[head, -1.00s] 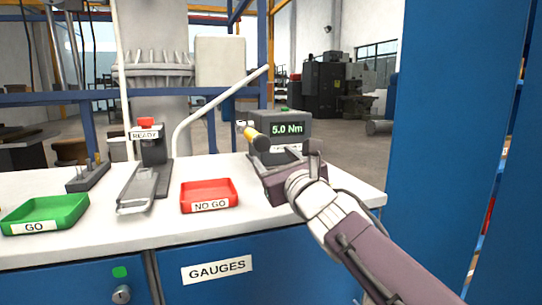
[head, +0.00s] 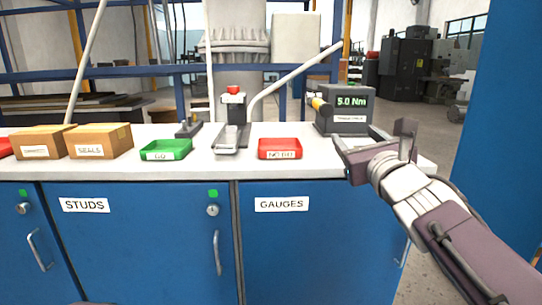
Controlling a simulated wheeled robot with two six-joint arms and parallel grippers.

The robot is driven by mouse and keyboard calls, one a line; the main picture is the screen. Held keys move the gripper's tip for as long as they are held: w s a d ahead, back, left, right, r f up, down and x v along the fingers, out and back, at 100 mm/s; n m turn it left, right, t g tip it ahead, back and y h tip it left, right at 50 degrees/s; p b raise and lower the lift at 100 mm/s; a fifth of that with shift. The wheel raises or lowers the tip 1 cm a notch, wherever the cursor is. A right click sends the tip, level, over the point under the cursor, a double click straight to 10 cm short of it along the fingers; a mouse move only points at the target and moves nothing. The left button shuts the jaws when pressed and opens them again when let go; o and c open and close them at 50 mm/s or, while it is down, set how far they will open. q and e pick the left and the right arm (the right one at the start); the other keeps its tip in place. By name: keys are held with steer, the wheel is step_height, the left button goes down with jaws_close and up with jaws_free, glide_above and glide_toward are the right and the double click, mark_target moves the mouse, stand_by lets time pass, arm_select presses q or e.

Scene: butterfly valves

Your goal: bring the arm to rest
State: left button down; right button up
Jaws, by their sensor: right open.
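My right gripper (head: 376,140) is open and empty. It is in front of the bench top's right end, below and a little right of the grey torque tester (head: 348,122), whose display reads 5.0 Nm. A yellow-handled tool (head: 319,105) is at the tester's left side. I cannot tell whether the gripper touches the bench or the tester; its jaws look apart from both. My left gripper is not in view.
On the white bench top (head: 325,160) are a red NO GO tray (head: 280,149), a green GO tray (head: 166,150), a grey press-like fixture (head: 232,130) and cardboard boxes (head: 100,141). Blue cabinets (head: 140,235) stand below. A blue panel (head: 505,120) is at the right.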

steer(key=w+f+m+g+p, duration=0.3)
steer(key=f+m+g, duration=0.15)
steer(key=f, duration=1.15)
steer(key=s+d+f+m+g+h+p, duration=0.1)
steer(key=s+f+m+g, duration=0.25)
steer(key=f, duration=0.35)
steer(key=s+f+m+g+p, duration=0.1)
steer(key=s+f+m+g, duration=0.1)
steer(key=f+m, duration=0.45)
steer(key=s+a+f+m+g, duration=0.1)
steer(key=s+f+m+g, duration=0.3)
steer(key=s+f+m, duration=0.55)
steer(key=s+f+m+g, duration=0.5)
steer(key=s+m, duration=0.5)
steer(key=m, duration=0.5)
arm_select(q)
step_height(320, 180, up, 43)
steer(key=p, duration=3.8)
arm_select(e)
step_height(320, 180, up, 37)
steer(key=t, duration=0.1)
steer(key=shift+w+r, duration=0.15)
steer(key=shift+w, duration=0.05)
